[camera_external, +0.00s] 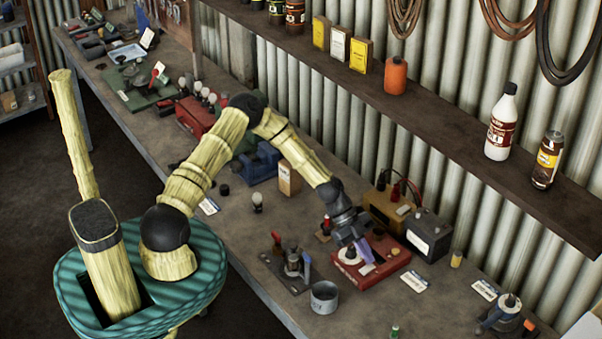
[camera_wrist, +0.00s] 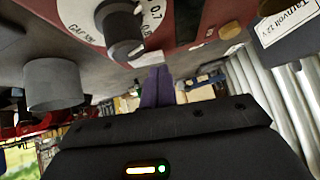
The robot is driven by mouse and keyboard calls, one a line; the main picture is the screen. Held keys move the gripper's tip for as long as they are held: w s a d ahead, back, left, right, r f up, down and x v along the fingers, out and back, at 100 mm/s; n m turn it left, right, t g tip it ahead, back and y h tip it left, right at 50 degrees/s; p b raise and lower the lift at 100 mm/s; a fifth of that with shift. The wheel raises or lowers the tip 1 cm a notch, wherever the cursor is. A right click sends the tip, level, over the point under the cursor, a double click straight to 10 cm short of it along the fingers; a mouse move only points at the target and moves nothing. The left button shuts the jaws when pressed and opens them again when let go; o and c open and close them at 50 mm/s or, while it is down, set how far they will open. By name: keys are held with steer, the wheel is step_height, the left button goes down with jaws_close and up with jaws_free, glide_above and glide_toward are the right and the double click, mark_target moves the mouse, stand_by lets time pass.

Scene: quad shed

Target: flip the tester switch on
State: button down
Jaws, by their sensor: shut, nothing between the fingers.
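The tester is a red box (camera_external: 378,268) on the bench, with a white round dial (camera_external: 350,256) on its top. In the wrist view the tester (camera_wrist: 190,22) spans the upper part, tilted in the picture, with a black knob (camera_wrist: 122,28) on its white gap scale. I cannot tell which small part is the switch; a yellowish tab (camera_wrist: 232,27) and a dark round part at the top edge show on the tester. My gripper (camera_external: 364,252) is over the tester, its purple fingers together and empty. The fingers (camera_wrist: 158,82) also show in the wrist view; contact is unclear.
A dark battery (camera_external: 428,236) and a tan box with leads (camera_external: 388,207) stand behind the tester. A grey metal cup (camera_external: 324,297) and a small clamp-like device (camera_external: 292,264) are to its left. A wooden shelf (camera_external: 440,128) overhangs the bench along the corrugated wall.

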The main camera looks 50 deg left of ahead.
steer(key=shift+f, duration=0.25)
steer(key=shift+w+f, duration=0.1)
